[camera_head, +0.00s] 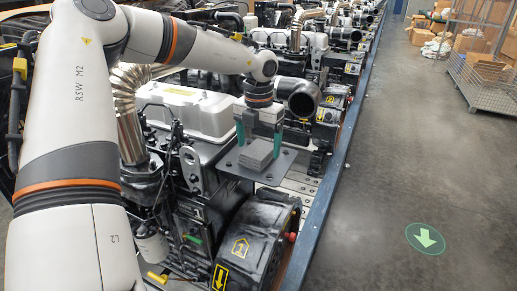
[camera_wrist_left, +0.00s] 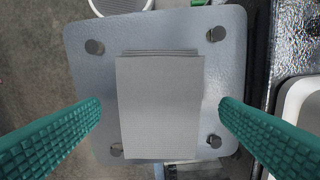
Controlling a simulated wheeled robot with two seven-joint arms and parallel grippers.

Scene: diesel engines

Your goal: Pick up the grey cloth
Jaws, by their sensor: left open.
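The grey cloth (camera_head: 258,154) is a folded, rectangular stack on a grey metal plate (camera_head: 232,170) at the engine's side. In the left wrist view the cloth (camera_wrist_left: 160,105) lies near the middle of the plate (camera_wrist_left: 90,75), with bolt heads near the plate's corners. My left gripper (camera_head: 261,143) is above the plate. Its green fingers are apart, one on each side of the cloth, and in the wrist view (camera_wrist_left: 160,110) a gap shows on both sides. The fingers do not touch the cloth. My right gripper is not in view.
A black engine housing (camera_head: 262,235) with yellow markings is below the plate. A white engine cover (camera_head: 190,108) and a ribbed metal pipe (camera_head: 130,110) stand to the left. A wire-mesh cart (camera_head: 480,80) with boxes is at the upper right. The grey floor (camera_head: 400,180) is open on the right.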

